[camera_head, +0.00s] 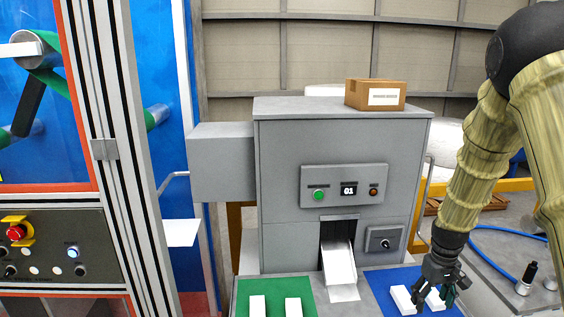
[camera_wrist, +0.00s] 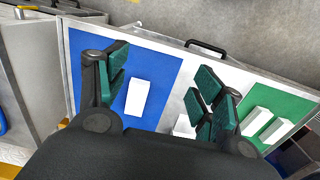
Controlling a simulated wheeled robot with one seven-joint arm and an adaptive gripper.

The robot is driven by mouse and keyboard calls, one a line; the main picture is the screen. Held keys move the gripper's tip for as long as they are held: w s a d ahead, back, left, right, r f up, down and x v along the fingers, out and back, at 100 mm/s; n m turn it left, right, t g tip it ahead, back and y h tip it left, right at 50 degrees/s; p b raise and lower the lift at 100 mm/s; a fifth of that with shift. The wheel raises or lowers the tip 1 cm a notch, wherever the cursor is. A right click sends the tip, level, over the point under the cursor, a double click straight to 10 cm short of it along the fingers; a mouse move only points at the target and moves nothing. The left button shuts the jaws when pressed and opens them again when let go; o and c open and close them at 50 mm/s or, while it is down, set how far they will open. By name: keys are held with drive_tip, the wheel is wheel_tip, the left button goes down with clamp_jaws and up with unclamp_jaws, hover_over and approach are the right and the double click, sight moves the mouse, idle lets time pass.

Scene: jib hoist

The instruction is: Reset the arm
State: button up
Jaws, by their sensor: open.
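My gripper (camera_head: 436,301) hangs at the end of my arm at the lower right of the head view, over the blue mat (camera_head: 377,284). It is open, with its green-padded fingers apart in the wrist view (camera_wrist: 163,80). I see nothing held between them. A white block (camera_head: 403,299) lies on the blue mat beside the gripper; it shows between the fingers, below them, in the wrist view (camera_wrist: 138,97). Another white block (camera_head: 434,299) is partly hidden behind the gripper.
A green mat (camera_head: 275,289) with two white blocks (camera_head: 257,306) lies left of the blue one. A grey machine (camera_head: 285,160) with a white chute (camera_head: 339,262) stands behind, a cardboard box (camera_head: 376,94) on top. A blue hose (camera_head: 485,228) lies on the right-hand surface.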

drive_tip(key=s+a+f+b, duration=0.25)
drive_tip(key=s+f, duration=0.25)
drive_tip(key=f, duration=0.4)
drive_tip(key=s+a+f+b, duration=0.1)
drive_tip(key=s+a+f, duration=0.25)
drive_tip(key=f, duration=0.65)
drive_tip(key=s+a+f+b, duration=0.2)
drive_tip(key=s+a+f, duration=0.2)
drive_tip(key=s, duration=0.5)
drive_tip(key=s+a+f+b, duration=0.2)
drive_tip(key=s+a+f, duration=0.2)
drive_tip(key=s+f, duration=0.5)
drive_tip(key=s+a+f+m+b, duration=0.1)
drive_tip(key=s+a+f+b, duration=0.1)
drive_tip(key=s+a+f, duration=0.2)
drive_tip(key=s+f, duration=0.3)
drive_tip(key=s, duration=0.3)
drive_tip(key=shift+s+a, duration=0.25)
drive_tip(key=shift+a, duration=0.05)
